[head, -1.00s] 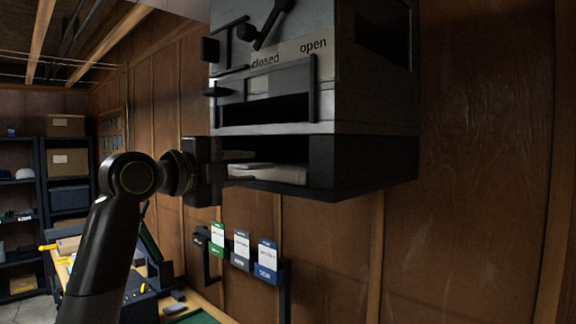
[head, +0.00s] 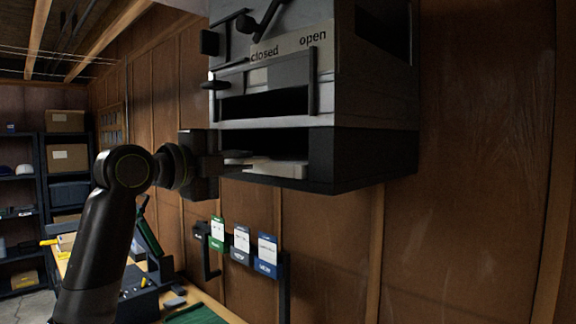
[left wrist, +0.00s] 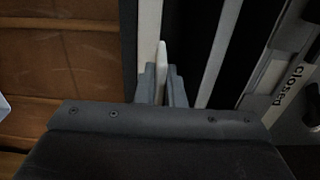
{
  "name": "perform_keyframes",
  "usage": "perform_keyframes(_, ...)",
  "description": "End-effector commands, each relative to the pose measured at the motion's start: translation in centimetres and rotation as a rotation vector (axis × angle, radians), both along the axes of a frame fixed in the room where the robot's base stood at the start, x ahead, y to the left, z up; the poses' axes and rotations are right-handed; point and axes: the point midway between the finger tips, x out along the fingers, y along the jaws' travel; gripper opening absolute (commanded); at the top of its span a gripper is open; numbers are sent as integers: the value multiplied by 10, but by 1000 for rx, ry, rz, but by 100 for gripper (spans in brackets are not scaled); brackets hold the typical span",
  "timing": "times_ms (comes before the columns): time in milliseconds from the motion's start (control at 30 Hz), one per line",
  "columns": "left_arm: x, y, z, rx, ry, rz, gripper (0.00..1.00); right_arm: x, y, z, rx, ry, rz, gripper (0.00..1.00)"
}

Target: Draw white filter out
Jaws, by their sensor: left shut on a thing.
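The white filter (head: 280,168) lies flat in the lower open slot of the grey wall cabinet (head: 362,155). Its front end shows at the slot's mouth, and its back part is hidden inside. My left gripper (head: 238,160) is at the left front of the slot. In the left wrist view its fingers (left wrist: 161,88) are closed on both sides of the filter's thin pale edge (left wrist: 161,58). My right gripper is not in view.
The cabinet front carries "closed" and "open" labels (head: 289,46), a dark lever (head: 265,20) and an upper slot (head: 264,104). Below hang green, grey and blue packets (head: 266,256) on the wooden wall. A workbench (head: 205,303) and shelves stand at the left.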

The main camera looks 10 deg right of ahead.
Motion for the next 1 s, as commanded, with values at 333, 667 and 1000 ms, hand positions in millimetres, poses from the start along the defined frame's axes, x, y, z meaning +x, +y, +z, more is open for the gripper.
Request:
perform_keyframes(333, -16, 24, -2, 1, -1, 2, 0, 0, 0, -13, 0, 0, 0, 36)
perform_keyframes(667, -32, 45, -2, 1, 0, 2, 0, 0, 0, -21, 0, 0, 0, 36)
perform_keyframes(1000, -48, 67, -1, 1, -2, 2, 0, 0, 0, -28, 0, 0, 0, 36)
